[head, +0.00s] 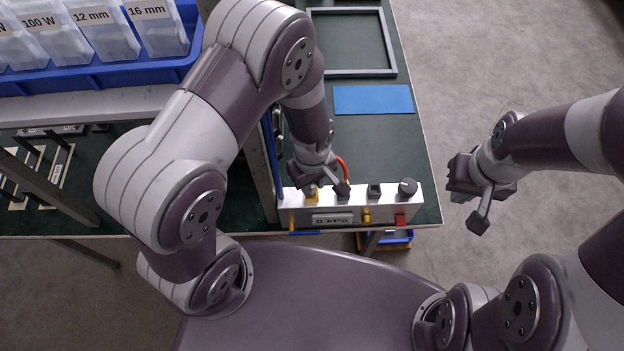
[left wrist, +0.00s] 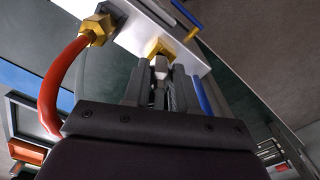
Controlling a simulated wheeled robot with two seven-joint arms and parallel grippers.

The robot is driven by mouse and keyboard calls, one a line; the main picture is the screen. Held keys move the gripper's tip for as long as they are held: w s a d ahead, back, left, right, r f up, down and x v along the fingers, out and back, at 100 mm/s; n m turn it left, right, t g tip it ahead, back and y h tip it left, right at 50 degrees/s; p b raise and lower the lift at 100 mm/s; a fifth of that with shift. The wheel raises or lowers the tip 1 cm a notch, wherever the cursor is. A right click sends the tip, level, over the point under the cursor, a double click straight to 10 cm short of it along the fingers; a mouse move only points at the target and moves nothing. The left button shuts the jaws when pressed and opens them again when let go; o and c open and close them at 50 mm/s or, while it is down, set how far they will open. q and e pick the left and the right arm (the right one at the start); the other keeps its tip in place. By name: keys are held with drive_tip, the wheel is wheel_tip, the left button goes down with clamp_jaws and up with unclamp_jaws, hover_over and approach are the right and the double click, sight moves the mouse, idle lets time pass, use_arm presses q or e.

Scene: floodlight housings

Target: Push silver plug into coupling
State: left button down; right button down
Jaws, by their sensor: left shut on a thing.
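My left gripper (head: 325,188) is over the left part of a silver test box (head: 385,214). In the left wrist view its fingers (left wrist: 160,88) are shut on the silver plug (left wrist: 160,66). The plug's tip is at the brass coupling (left wrist: 160,48) on the box and lines up with it. I cannot tell how far in it sits. The coupling also shows in the head view (head: 311,193), partly hidden by the gripper. My right gripper (head: 480,215) hangs over the floor, right of the bench, away from the box. Its finger opening cannot be made out.
A red hose (left wrist: 62,80) runs from another brass fitting (left wrist: 97,28) beside my left gripper. The box has a display reading 0 kPa (head: 332,219), a black knob (head: 407,187) and a red part (head: 401,220). A blue mat (head: 373,99) and grey frame (head: 391,42) lie behind.

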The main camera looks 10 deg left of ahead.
use_arm(q)
drive_tip(key=shift+f+b, duration=0.3)
drive_tip(key=shift+f, duration=0.2)
idle(0.9)
idle(0.4)
drive_tip(key=c, duration=1.4)
unclamp_jaws()
drive_tip(key=shift+o, duration=0.7)
drive_tip(key=shift+o, duration=0.6)
drive_tip(key=o, duration=0.6)
drive_tip(key=shift+c, duration=0.2)
drive_tip(key=shift+o, duration=0.4)
